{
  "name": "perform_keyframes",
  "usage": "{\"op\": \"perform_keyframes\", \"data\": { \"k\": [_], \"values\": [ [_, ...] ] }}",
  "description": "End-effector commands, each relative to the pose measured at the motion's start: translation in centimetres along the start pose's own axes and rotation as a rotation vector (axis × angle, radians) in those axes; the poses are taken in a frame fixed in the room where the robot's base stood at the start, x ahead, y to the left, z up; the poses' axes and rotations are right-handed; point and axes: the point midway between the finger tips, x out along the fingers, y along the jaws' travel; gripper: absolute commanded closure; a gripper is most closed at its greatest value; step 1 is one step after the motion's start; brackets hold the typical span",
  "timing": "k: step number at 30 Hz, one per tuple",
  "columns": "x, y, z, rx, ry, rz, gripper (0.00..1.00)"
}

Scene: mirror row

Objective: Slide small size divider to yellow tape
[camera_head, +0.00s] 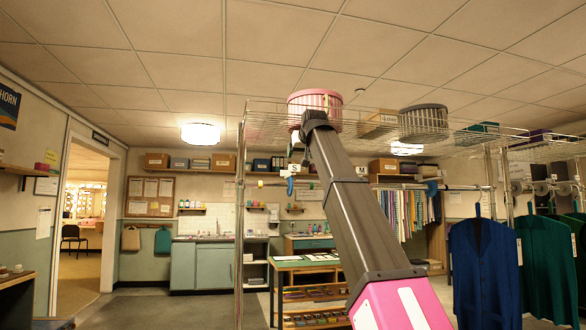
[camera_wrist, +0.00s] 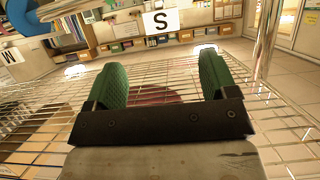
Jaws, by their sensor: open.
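The small size divider is a white tag marked S (camera_head: 294,168) near the left end of the clothes rail (camera_head: 270,182), under the wire shelf. In the wrist view the S divider (camera_wrist: 160,21) is ahead, beyond the gap between my fingers. A small yellow band, apparently the yellow tape (camera_head: 261,184), is on the rail left of the divider. My gripper (camera_wrist: 163,78) is open, its two green fingers apart and empty, not touching the divider. A second tag, marked M (camera_wrist: 10,57), is at the wrist view's left.
The wire shelf (camera_head: 460,147) runs over the rail, carrying a pink striped round box (camera_head: 315,103) and a grey one (camera_head: 424,122). A blue cardigan (camera_head: 484,270) hangs at right. A green-topped table (camera_head: 305,262) stands beyond the rail. Floor at left is clear.

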Motion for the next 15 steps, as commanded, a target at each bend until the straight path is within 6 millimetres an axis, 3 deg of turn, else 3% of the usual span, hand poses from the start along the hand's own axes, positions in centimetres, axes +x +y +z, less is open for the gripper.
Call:
{"op": "perform_keyframes", "data": {
  "k": [5, 15],
  "values": [
    [-0.2, -0.2, -0.8, -0.001, 0.009, -0.003, 0.21],
    [5.3, -0.2, -0.8, -0.001, 0.006, -0.002, 0.21]
  ]
}}
